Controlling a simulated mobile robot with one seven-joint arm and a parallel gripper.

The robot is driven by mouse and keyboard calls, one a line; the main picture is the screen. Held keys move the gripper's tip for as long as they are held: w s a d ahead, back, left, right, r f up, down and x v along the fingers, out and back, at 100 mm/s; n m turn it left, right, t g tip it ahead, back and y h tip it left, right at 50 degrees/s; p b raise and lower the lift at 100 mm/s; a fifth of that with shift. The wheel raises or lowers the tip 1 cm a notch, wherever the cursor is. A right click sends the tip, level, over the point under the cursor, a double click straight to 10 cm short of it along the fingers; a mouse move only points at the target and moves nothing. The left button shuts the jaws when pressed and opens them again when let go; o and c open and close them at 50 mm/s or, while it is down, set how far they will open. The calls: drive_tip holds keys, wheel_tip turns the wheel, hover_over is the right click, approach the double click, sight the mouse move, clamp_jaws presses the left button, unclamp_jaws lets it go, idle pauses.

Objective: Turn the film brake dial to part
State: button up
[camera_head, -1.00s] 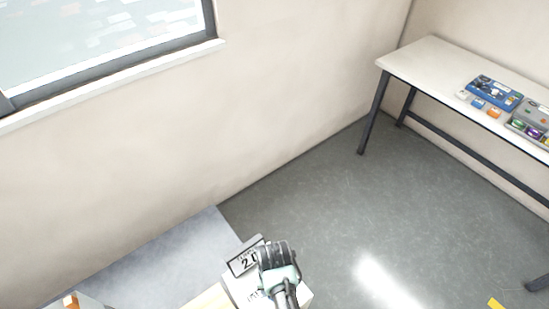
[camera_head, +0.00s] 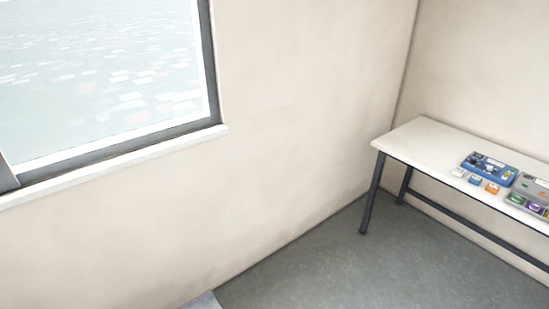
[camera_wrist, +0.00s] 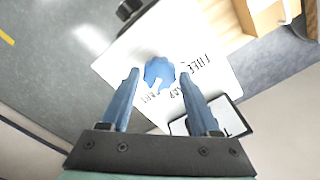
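In the wrist view, a round blue dial (camera_wrist: 158,71) sits on a white panel (camera_wrist: 215,85). Black lettering is printed beside it; one word reads FREE, and another on the side nearer my gripper looks like PART. A pale mark shows at the dial's near edge, but I cannot tell its setting. My gripper (camera_wrist: 158,74) is open, its two blue fingers pointing at the dial with one on each side. I cannot tell whether they touch it. The head view shows neither the dial nor my gripper.
In the wrist view, a black-framed sign (camera_wrist: 222,116) stands beside the panel, and a wooden part (camera_wrist: 262,18) is at upper right. In the head view, a white table (camera_head: 425,140) along the wall holds a blue box (camera_head: 488,168) and a grey tray (camera_head: 530,187). The floor before it is clear.

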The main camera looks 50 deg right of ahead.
drive_tip(key=shift+o, duration=1)
wheel_tip(320, 180, up, 13)
drive_tip(key=b, duration=0.1)
